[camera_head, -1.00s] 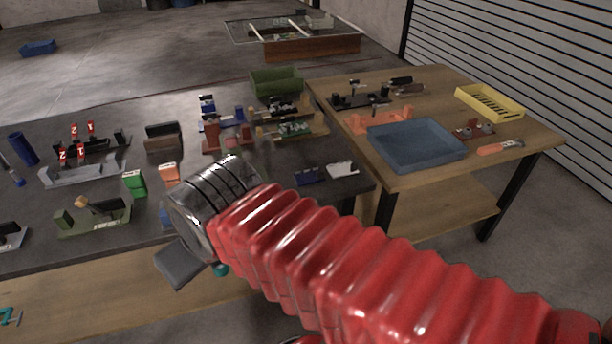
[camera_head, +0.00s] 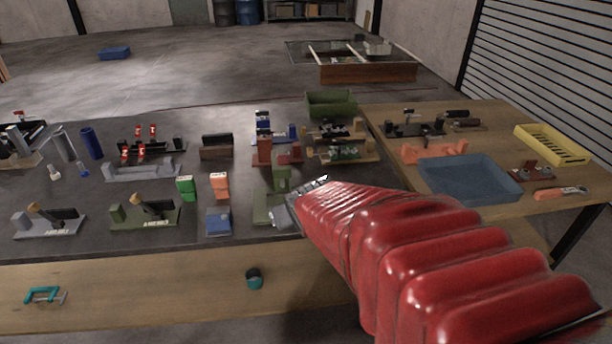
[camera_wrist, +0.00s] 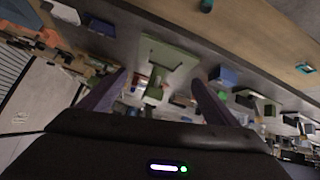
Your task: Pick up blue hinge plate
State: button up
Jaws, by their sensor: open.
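I cannot tell for certain which thing is the blue hinge plate. A small blue piece (camera_head: 218,221) lies near the front edge of the dark table, left of my arm; a blue piece, probably the same, shows in the wrist view (camera_wrist: 223,76), right of my gripper. A flat dark-blue piece seen earlier beside a white one is now hidden behind my arm in the head view. My gripper (camera_wrist: 155,86) is open and empty above the table, its two fingers apart with a green bracket (camera_wrist: 166,55) beyond them. In the head view my arm mostly hides it.
Green and orange blocks (camera_head: 219,185) stand behind the blue piece. A green fixture with a lever (camera_head: 146,212) is to its left. Several fixtures fill the back of the table. A blue tray (camera_head: 470,196) and a yellow tray (camera_head: 552,144) are on the wooden table at right.

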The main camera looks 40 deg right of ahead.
jog(key=s+d+f+m+t+h, duration=0.1)
jog(key=s+d+f, duration=0.2)
jog(key=d, duration=0.6)
jog(key=s+d+f+m+t+h, duration=0.1)
jog(key=s+d+f+m+t, duration=0.1)
jog(key=d+f, duration=0.6)
jog(key=shift+s+d+f+t, duration=0.3)
jog(key=shift+s+d, duration=0.5)
jog(key=shift+d, duration=0.4)
jog(key=shift+w, duration=0.1)
jog(key=x, duration=0.7)
jog(key=shift+w+d, duration=0.2)
jog(key=shift+w+d+f, duration=0.2)
jog(key=shift+w+d, duration=0.05)
jog(key=shift+w, duration=0.1)
jog(key=shift+x, duration=2.6)
jog(key=shift+d, duration=0.15)
